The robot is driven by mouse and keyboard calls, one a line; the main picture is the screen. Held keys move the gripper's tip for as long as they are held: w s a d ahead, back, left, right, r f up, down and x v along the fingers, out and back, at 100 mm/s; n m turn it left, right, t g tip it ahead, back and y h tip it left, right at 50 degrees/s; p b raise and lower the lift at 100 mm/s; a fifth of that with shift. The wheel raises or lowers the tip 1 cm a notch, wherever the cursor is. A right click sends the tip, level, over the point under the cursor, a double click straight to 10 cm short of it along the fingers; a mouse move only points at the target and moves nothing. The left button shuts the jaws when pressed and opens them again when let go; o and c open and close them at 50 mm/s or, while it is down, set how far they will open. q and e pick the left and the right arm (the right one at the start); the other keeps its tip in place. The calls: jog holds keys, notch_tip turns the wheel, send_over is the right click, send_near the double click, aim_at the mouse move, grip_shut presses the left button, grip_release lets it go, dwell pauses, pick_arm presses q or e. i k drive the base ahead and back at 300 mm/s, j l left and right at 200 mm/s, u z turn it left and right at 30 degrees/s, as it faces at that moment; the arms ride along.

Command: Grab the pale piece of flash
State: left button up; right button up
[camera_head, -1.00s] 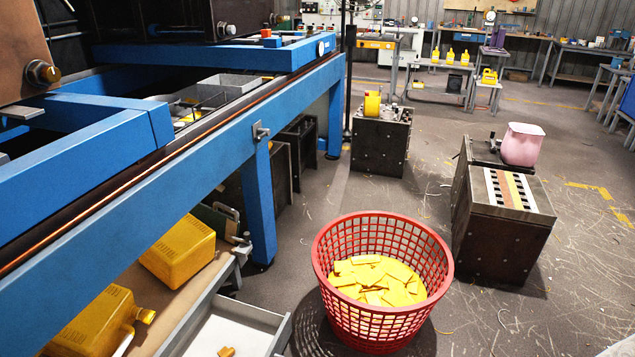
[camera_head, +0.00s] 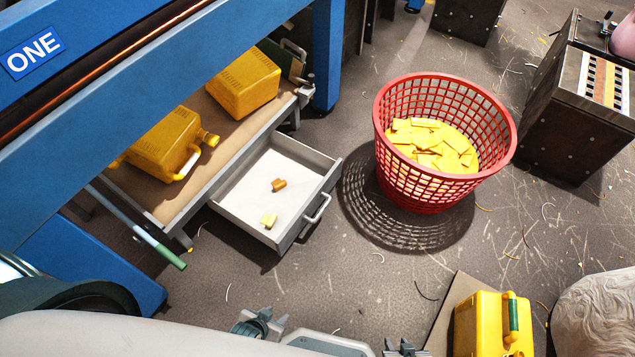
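The pale yellow piece of flash (camera_head: 268,221) lies on the white floor of an open grey drawer (camera_head: 309,205), near its front left corner. A darker orange-brown piece (camera_head: 279,185) lies behind it in the same drawer, apart from it. My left gripper (camera_head: 268,323) is at the bottom edge, well short of the drawer, and holds nothing that I can see. My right gripper (camera_head: 405,349) is cut off by the bottom edge, farther right. Neither gripper touches the flash. Their finger gaps are too small and cut off to judge.
Yellow jerry cans (camera_head: 170,145) lie on the shelf (camera_head: 205,125) beside the drawer, under the blue frame (camera_head: 170,75). A red basket (camera_head: 440,190) of yellow scraps stands right of the drawer. Another yellow can (camera_head: 480,325) is at lower right. Floor before the drawer is clear.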

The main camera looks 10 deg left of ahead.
aim_at(269, 221)
jog(key=j+u, duration=0.15)
jog(key=u, duration=0.7)
